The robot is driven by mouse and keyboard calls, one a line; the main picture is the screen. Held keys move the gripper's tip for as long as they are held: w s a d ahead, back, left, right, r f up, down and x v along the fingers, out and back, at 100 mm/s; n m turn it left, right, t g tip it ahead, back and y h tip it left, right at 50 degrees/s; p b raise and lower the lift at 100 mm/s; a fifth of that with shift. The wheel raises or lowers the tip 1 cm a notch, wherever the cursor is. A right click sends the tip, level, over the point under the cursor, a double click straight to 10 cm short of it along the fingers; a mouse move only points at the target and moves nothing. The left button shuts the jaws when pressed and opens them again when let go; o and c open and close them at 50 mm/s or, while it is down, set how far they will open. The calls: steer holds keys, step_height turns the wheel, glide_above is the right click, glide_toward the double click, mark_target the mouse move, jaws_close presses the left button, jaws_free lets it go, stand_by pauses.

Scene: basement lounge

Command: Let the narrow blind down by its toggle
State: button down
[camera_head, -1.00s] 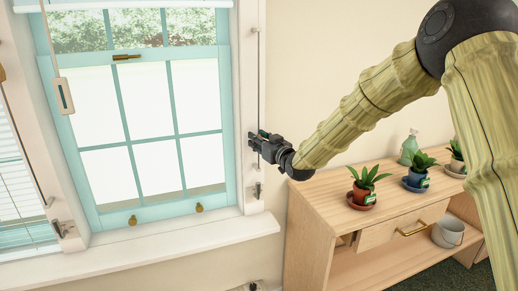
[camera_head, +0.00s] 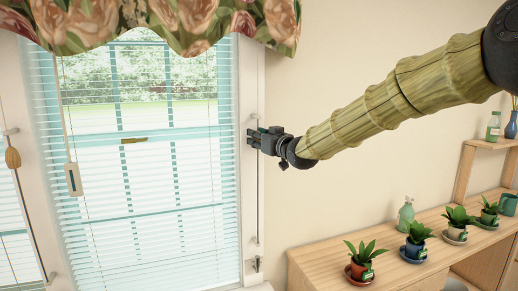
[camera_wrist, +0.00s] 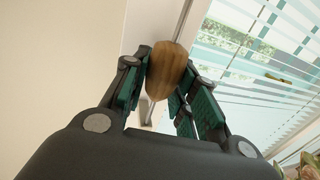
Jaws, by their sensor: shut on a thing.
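The blind (camera_head: 150,225) hangs in front of the teal-framed window in the head view, its pale slats spread down the pane to the bottom of the picture. Its lower edge is not clear. My gripper (camera_head: 253,138) is at the right window frame, beside the thin vertical cord (camera_head: 259,215). In the wrist view my gripper (camera_wrist: 170,85) has its green-padded fingers on both sides of a brown wooden toggle (camera_wrist: 167,68) on the cord and is shut on it. The toggle is hidden in the head view.
A flowered valance (camera_head: 165,22) hangs above the window. A cleat (camera_head: 256,263) is on the frame below my gripper. A pale pull (camera_head: 73,180) and another wooden toggle (camera_head: 12,157) hang at the left. Potted plants (camera_head: 365,262) stand on a wooden cabinet (camera_head: 318,272) at the lower right.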

steer(key=shift+r, duration=0.7)
steer(key=shift+r, duration=0.1)
steer(key=c, duration=1.1)
jaws_free()
steer(key=shift+d, duration=0.1)
steer(key=shift+s, duration=0.1)
steer(key=v, duration=1.1)
steer(key=shift+s+d, duration=0.3)
steer(key=shift+f, duration=0.25)
